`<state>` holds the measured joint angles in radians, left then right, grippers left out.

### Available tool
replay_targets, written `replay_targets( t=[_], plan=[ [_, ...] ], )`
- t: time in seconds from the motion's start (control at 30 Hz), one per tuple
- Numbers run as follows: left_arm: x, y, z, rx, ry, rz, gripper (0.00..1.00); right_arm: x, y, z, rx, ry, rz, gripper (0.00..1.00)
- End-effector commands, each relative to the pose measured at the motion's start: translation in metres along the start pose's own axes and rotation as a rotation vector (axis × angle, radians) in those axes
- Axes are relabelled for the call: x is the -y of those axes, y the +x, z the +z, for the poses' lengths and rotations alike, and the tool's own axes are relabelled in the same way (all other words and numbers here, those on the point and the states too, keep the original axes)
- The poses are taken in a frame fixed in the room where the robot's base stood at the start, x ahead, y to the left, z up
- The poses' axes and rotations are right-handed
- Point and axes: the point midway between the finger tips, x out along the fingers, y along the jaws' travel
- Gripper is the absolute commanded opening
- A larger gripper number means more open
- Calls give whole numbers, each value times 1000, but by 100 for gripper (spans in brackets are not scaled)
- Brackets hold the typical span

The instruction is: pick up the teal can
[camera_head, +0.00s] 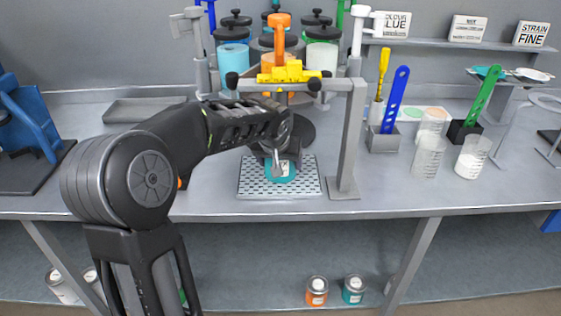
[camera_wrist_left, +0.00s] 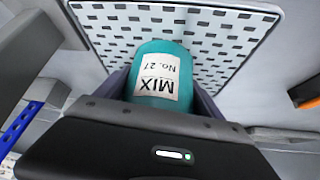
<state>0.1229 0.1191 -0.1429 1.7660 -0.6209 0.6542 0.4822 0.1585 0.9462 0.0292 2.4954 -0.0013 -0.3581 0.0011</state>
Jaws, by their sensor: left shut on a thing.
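The teal can (camera_head: 281,175) is at the perforated plate (camera_head: 307,187) under the grey frame in the head view. In the left wrist view the teal can (camera_wrist_left: 158,72) carries a white label reading "MIX No. 27". My left gripper (camera_head: 280,160) comes from the left and is shut on the can, with its fingers on either side. My arm hides the upper part of the can in the head view. I cannot tell whether the can touches the plate. My right gripper is not in view.
The grey frame's post (camera_head: 349,140) stands close at the right, with a yellow clamp (camera_head: 288,73) above. Clear beakers (camera_head: 428,157) and a blue stirrer (camera_head: 395,98) stand further right. An orange can (camera_head: 316,291) and another teal can (camera_head: 353,289) are on the lower shelf.

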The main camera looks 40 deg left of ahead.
Motion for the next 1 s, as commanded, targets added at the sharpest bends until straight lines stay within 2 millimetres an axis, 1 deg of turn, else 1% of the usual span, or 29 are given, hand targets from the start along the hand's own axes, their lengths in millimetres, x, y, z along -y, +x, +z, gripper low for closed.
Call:
replay_targets(
  t=[0.03,0.1,0.13,0.6,0.77,1.0],
  plan=[
    [0,-1,-1,-2,0,1,17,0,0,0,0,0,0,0],
    [0,-1,-1,-2,0,1,9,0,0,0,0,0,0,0],
    [0,-1,-1,-2,0,1,8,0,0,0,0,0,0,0],
    [0,-5,-4,-3,0,1,8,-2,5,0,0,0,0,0],
    [0,-10,3,-3,0,1,8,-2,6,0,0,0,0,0],
    [0,-21,20,-4,0,2,8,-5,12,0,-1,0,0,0]
  ],
)
